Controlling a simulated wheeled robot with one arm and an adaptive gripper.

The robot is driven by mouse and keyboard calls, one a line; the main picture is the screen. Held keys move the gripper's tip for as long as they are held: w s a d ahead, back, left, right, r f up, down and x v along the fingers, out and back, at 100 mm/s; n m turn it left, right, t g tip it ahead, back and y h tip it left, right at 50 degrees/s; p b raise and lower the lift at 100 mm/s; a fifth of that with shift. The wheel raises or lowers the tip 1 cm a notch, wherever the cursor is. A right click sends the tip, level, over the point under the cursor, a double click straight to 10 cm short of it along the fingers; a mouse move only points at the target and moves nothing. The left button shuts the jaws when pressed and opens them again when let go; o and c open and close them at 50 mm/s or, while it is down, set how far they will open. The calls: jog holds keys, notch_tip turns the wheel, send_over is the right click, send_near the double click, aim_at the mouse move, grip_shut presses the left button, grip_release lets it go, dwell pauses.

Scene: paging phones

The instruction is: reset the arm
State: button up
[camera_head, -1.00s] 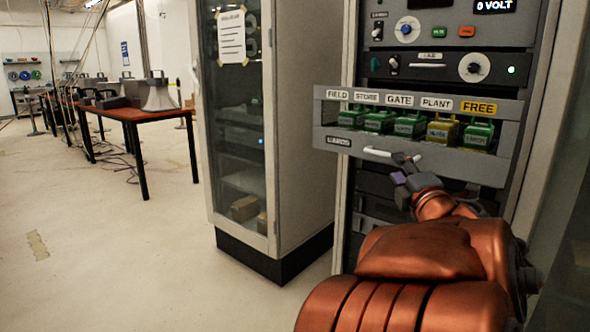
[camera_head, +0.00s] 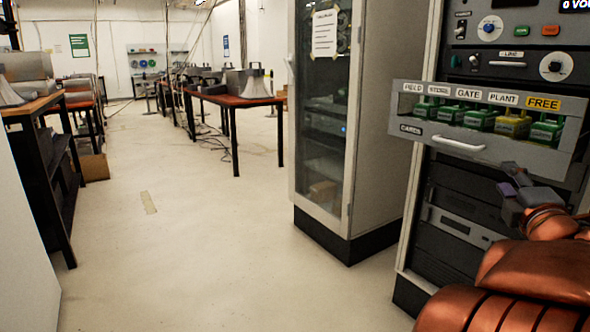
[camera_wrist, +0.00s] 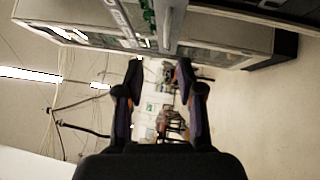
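My gripper (camera_head: 514,186) is at the end of my copper-coloured arm at the lower right of the head view, just below and in front of the open card drawer (camera_head: 408,128). In the wrist view my gripper (camera_wrist: 160,85) shows two dark fingers spread apart with nothing between them. The drawer's pale handle (camera_head: 459,143) is up and left of the gripper, and the gripper appears apart from it. The drawer holds several green and yellow cards (camera_head: 512,123) behind labels reading FIELD, STORE, GATE, PLANT and FREE.
A glass-fronted cabinet (camera_head: 378,120) stands left of the equipment rack (camera_head: 432,192). Tables with horn speakers (camera_head: 240,98) stand farther back, and a dark shelf table (camera_head: 62,190) is at the left. A pale panel (camera_head: 22,235) edges the near left. The floor between is clear.

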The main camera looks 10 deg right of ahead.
notch_tip(320, 180, up, 5)
jog(key=s+d+m+g+h+p, duration=0.1)
jog(key=d+m+g+h+p, duration=0.2)
jog(key=m+p, duration=0.55)
jog(key=s+a+r+m+g+y+p, duration=0.1)
jog(key=s+a+m+g+y+p, duration=0.3)
jog(key=s+a+g+p, duration=0.4)
jog(key=s+a+r+m+g+y+p, duration=0.1)
jog(key=s+a+m+g+y+p, duration=0.2)
jog(key=s+a+g+p, duration=0.6)
jog(key=s+a+y+p, duration=0.1)
jog(key=s+a+p, duration=0.8)
jog(key=a+p, duration=0.2)
jog(key=shift+s+a+m+g+y, duration=0.2)
jog(key=shift+a+m+g+y, duration=0.15)
jog(key=shift+a, duration=0.75)
